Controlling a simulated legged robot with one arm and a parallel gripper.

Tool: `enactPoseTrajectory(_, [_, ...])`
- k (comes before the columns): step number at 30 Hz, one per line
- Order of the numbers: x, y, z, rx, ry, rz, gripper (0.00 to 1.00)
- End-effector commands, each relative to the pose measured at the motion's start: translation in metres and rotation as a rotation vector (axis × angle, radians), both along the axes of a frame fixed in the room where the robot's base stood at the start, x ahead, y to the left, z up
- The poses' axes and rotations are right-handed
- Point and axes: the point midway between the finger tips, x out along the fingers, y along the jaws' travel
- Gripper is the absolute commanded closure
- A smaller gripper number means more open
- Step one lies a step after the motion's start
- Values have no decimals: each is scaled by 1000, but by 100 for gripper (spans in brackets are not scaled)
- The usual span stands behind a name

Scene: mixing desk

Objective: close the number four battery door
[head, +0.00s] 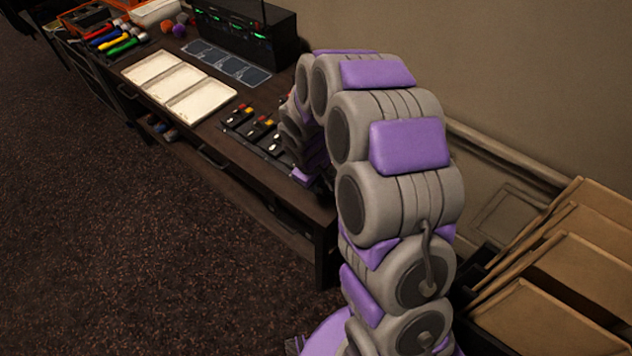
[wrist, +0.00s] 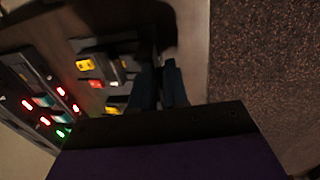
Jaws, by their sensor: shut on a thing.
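In the wrist view my gripper (wrist: 162,68) has its two dark fingers close together, shut on a small dark part that I take to be the number four battery door. The part is mostly hidden between the fingers, and its number and angle cannot be made out. Dark battery packs (wrist: 122,48) with yellow and red parts lie just left of the fingers. In the head view the row of packs (head: 262,127) lies on the desk, left of my arm. My arm hides the gripper and the row's near end there.
A black rack with green lights (head: 245,35) stands at the desk's back; its lit face shows in the wrist view (wrist: 45,103). Tan panels (head: 560,265) stand at right. Floor at left is clear.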

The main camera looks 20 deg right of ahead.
Motion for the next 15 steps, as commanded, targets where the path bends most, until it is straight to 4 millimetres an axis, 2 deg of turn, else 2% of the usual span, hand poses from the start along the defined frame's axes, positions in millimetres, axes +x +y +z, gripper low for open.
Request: enactPoseTrajectory(15, [2, -3, 3, 21, 10, 1, 100])
